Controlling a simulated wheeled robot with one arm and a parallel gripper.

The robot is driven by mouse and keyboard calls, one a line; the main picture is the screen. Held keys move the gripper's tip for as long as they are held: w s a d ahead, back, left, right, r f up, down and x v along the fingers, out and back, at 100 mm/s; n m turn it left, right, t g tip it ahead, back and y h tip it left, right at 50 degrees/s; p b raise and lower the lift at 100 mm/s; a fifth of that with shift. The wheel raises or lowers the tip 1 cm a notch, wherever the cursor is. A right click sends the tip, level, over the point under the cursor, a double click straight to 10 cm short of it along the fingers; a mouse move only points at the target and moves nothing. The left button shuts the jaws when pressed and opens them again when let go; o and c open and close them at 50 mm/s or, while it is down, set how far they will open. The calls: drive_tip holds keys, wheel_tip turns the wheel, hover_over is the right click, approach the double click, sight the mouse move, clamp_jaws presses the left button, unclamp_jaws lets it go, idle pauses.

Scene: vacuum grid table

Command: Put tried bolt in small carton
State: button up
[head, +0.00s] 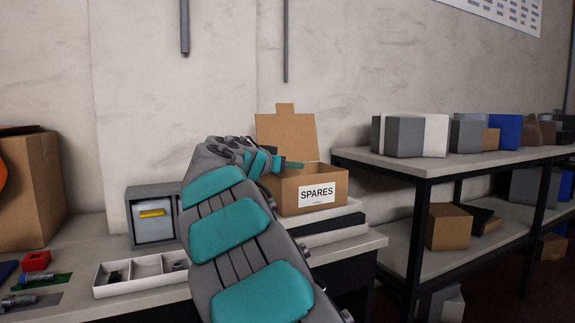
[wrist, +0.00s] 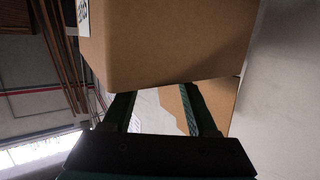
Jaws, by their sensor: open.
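The small open carton (head: 285,193) labelled SPARES stands at the table's back right, with its back flap up. Its side also fills the top of the wrist view (wrist: 175,45). My gripper (head: 288,164) is over the carton's opening in the head view. In the wrist view my gripper (wrist: 157,100) shows its fingers apart with nothing held between them. The carton's inside is hidden. A bolt (head: 18,300) lies on a grey patch and a blue-ended bolt (head: 35,279) on a green one, at the lower left. I cannot tell which bolt is the tried one.
A white divided tray (head: 130,287) holds small dark parts. A grey box with a yellow bar (head: 152,213) stands behind it. A red block (head: 36,261) and a large carton (head: 40,190) are at left. A loaded shelf (head: 430,165) stands at right.

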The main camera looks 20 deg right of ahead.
drive_tip(key=v, duration=1.2)
drive_tip(key=shift+r, duration=0.4)
